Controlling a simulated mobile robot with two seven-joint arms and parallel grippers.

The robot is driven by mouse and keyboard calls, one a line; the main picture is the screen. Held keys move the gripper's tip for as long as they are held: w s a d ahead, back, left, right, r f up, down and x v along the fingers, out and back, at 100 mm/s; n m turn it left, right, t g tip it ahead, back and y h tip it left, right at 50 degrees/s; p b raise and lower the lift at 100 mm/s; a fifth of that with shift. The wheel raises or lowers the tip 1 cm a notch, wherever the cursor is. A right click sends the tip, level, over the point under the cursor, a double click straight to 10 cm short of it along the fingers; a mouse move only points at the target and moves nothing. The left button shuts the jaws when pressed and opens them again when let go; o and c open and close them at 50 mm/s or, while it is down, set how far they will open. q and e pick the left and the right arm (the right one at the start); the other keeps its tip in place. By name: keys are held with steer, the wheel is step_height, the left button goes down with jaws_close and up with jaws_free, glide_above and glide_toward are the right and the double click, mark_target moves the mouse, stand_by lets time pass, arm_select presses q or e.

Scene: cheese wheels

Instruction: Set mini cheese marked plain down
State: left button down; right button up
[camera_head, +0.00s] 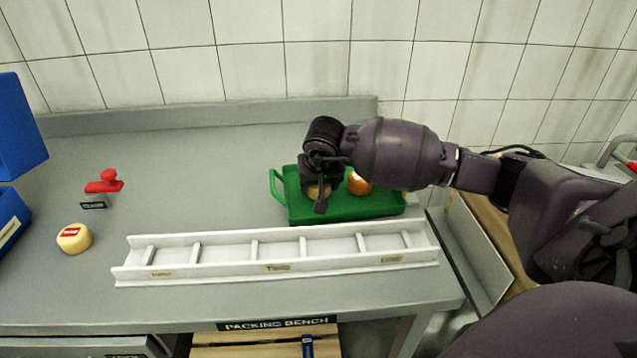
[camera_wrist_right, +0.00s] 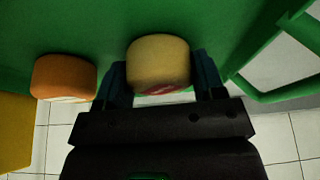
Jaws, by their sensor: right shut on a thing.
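My right gripper (camera_head: 319,196) is over the green tray (camera_head: 385,211) and shut on a pale yellow mini cheese (camera_wrist_right: 158,62). In the right wrist view the cheese sits between the two fingers (camera_wrist_right: 160,80), with some red on its lower face and green behind it. In the head view the gripper mostly hides this cheese. I cannot read its marking, nor tell if it touches the tray floor. An orange cheese (camera_head: 358,184) stands in the tray just right of the gripper; it also shows in the right wrist view (camera_wrist_right: 64,76). My left gripper is not in view.
A white divided rack (camera_head: 275,279) with small labels lies in front of the tray. Another yellow cheese (camera_head: 74,238) with a red label is at the left, near blue bins (camera_head: 12,220) and a red-handled stamp (camera_head: 104,182). The bench between stamp and tray is clear.

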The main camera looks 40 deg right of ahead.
steer(key=o, duration=1.1)
steer(key=shift+f, duration=0.1)
steer(key=shift+c, duration=0.2)
steer(key=shift+r, duration=0.35)
steer(key=p+v, duration=0.1)
steer(key=v, duration=1)
steer(key=shift+r, duration=0.3)
steer(key=shift+s, duration=0.1)
steer(key=shift+a, duration=0.1)
